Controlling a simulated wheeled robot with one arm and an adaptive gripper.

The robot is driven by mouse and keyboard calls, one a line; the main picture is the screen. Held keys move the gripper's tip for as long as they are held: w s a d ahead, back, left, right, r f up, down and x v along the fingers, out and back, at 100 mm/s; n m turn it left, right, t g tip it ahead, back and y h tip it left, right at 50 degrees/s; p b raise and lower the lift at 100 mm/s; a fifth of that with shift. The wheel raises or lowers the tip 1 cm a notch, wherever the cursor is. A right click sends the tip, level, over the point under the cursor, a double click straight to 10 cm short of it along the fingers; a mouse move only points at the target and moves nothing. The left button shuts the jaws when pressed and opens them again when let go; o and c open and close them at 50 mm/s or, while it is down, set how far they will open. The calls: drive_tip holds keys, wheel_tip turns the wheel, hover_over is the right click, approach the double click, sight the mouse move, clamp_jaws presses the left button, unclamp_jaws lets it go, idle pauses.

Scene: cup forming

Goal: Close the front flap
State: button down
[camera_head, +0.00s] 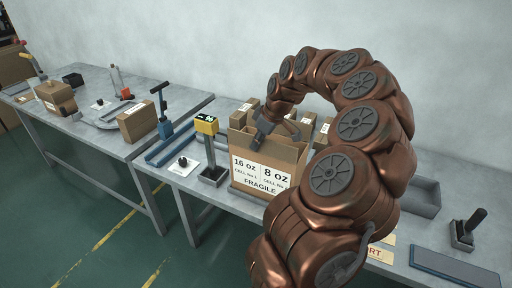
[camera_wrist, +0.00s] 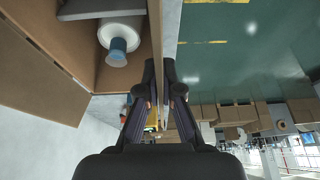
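The cardboard box (camera_head: 258,183), labelled "16 oz", "8 oz" and "FRAGILE", stands on the bench with its top open. Its front flap (camera_head: 282,152) stands upright above the labelled face. In the wrist view the flap (camera_wrist: 156,28) is a thin panel seen edge-on between my fingers. My gripper (camera_head: 259,137) is at the flap's upper edge, one finger on each side. In the wrist view my gripper (camera_wrist: 159,78) looks closed on the panel. Inside the box is a white round item with a blue part (camera_wrist: 118,42). Another open flap (camera_wrist: 40,60) spreads to the left.
A yellow-topped device (camera_head: 207,126) stands just left of the box. Small cartons (camera_head: 305,121) sit behind it. A grey tray (camera_head: 422,195) and a dark stamp-like tool (camera_head: 466,232) are to the right. Another bench (camera_head: 90,98) with a carton (camera_head: 138,122) is at the left.

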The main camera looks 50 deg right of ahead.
drive_tip(key=y+p, duration=0.1)
drive_tip(key=y, duration=0.1)
drive_tip(key=d+m+g+y+p, duration=0.1)
drive_tip(key=y, duration=0.1)
drive_tip(key=d+y+p, duration=0.1)
drive_tip(key=y, duration=0.1)
drive_tip(key=shift+w+f+g, duration=0.25)
drive_tip(key=shift+f+g, duration=0.05)
drive_tip(key=shift+g, duration=0.1)
idle(0.5)
drive_tip(key=shift+w+d+f+m+y+p, duration=0.2)
drive_tip(key=shift+m+y+p, duration=0.2)
drive_tip(key=shift+y+p, duration=0.6)
drive_tip(key=c, duration=1.8)
unclamp_jaws()
drive_tip(key=o, duration=0.4)
drive_tip(key=shift+o, duration=0.2)
drive_tip(key=shift+a+h+b, duration=0.1)
drive_tip(key=shift+h+b, duration=0.3)
drive_tip(key=shift+s+a+r+n+h+b, duration=0.15)
drive_tip(key=shift+h+b, duration=0.2)
drive_tip(key=shift+b, duration=0.45)
drive_tip(key=shift+w+a+n+h+b, duration=0.15)
drive_tip(key=shift+h+b, duration=0.2)
drive_tip(key=shift+b, duration=0.45)
